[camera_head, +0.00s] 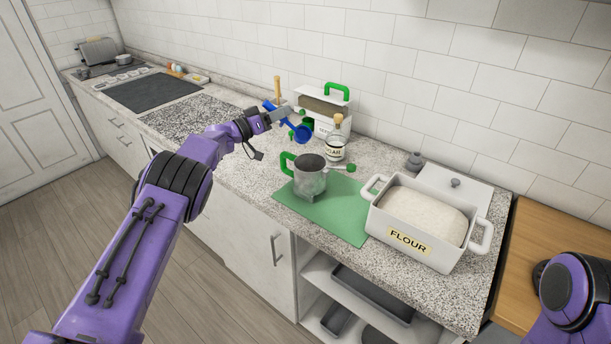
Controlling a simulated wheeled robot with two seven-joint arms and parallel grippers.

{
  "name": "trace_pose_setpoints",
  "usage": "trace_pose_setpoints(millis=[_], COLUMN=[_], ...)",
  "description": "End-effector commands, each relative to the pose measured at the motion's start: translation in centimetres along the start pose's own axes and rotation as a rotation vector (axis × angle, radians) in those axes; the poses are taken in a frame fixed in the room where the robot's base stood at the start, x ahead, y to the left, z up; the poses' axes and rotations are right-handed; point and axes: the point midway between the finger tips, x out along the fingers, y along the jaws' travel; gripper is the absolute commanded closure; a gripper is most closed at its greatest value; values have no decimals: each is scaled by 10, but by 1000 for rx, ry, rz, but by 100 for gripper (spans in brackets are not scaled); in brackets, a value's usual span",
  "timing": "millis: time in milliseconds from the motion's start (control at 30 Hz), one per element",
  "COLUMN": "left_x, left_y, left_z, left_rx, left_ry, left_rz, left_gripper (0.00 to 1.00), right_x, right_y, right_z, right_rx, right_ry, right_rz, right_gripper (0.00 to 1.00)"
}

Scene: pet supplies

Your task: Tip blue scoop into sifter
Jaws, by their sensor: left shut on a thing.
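My left gripper (277,113) reaches in over the counter and is shut on the blue scoop (302,134), by its handle as far as I can see. The scoop's bowl hangs on the right of the gripper, above and behind the sifter. The sifter (311,182) is a grey metal cup with a green handle, standing upright on a green mat (345,215). The scoop and the sifter look apart. I cannot see what the scoop holds. My right gripper is out of view; only part of my right arm shows at the lower right.
A white flour bin (402,243) full of flour stands right of the mat, its lid (455,185) behind it. A sugar jar (336,147) and a white container with a green handle (324,107) stand behind the sifter. A small green-ended spoon (350,168) lies beside it.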

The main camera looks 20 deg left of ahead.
Motion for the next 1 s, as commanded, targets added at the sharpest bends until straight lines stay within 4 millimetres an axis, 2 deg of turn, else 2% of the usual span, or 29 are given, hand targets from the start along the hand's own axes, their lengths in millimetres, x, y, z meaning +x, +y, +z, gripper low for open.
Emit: trace_pose_setpoints(millis=[133, 400, 600, 700, 1000], left_x=[1, 3, 5, 5, 5], left_y=[2, 8, 14, 15, 15], left_z=[-5, -20, -32, -36, -37], left_rx=[-18, -217, -560, -652, -674], left_ry=[-2, -23, -58, -70, -71], left_rz=[-3, -40, -102, -120, -123], left_gripper=[100, 100, 100, 100, 100], right_x=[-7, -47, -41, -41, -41], right_y=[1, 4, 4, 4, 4], right_z=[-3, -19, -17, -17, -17], right_rx=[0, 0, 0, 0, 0], right_ry=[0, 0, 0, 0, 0], right_rz=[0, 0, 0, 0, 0], right_gripper=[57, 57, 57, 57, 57])
